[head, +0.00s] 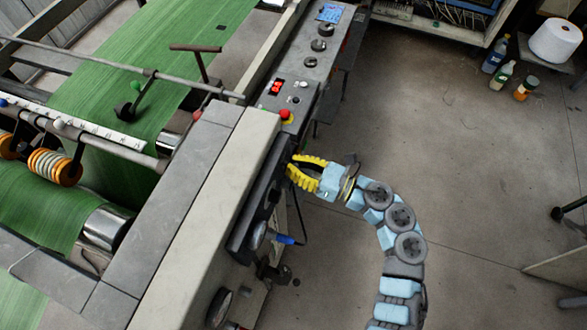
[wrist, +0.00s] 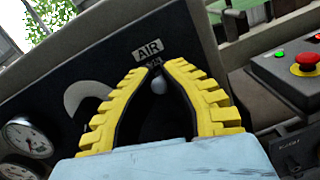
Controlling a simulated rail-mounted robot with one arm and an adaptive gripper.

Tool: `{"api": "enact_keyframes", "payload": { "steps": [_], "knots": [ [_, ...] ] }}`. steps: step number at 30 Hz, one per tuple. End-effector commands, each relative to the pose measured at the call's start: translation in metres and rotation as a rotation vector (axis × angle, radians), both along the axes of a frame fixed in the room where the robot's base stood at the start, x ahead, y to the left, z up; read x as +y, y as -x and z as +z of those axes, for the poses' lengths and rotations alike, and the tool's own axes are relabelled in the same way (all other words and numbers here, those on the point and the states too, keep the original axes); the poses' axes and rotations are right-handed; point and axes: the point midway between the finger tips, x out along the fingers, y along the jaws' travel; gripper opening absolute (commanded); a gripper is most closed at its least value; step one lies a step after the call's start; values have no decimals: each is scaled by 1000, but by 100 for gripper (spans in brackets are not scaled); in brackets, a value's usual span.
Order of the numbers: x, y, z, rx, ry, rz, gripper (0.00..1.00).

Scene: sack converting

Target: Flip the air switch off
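The air switch (wrist: 158,86) shows in the wrist view as a small pale grey round-ended knob on a dark panel, below a white AIR label (wrist: 148,50). A smaller marking under the label is partly covered by my fingertips, and I cannot read the switch's position. My gripper (wrist: 160,68) has yellow ribbed fingers whose tips come nearly together in front of the panel. The knob shows in the gap between them; I cannot tell whether they touch it. In the head view my gripper (head: 290,166) is at the machine's side panel, and the switch is hidden.
A red emergency button (head: 286,115) sits on the control console (head: 297,75) just beyond my gripper. Pressure gauges (wrist: 28,135) are left of the switch. A blue-handled lever (head: 284,239) sticks out of the machine's side. Bottles (head: 502,75) stand on the open floor to the right.

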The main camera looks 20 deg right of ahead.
Motion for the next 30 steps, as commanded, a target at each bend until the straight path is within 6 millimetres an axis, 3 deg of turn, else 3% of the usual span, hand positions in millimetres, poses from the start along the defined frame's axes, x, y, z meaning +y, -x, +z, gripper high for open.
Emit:
{"api": "enact_keyframes", "payload": {
  "steps": [2, 30],
  "knots": [
    [1, 0, -8, -17, -14, 4, 0],
    [0, 1, -11, -220, -222, 4, 0]
  ]
}}
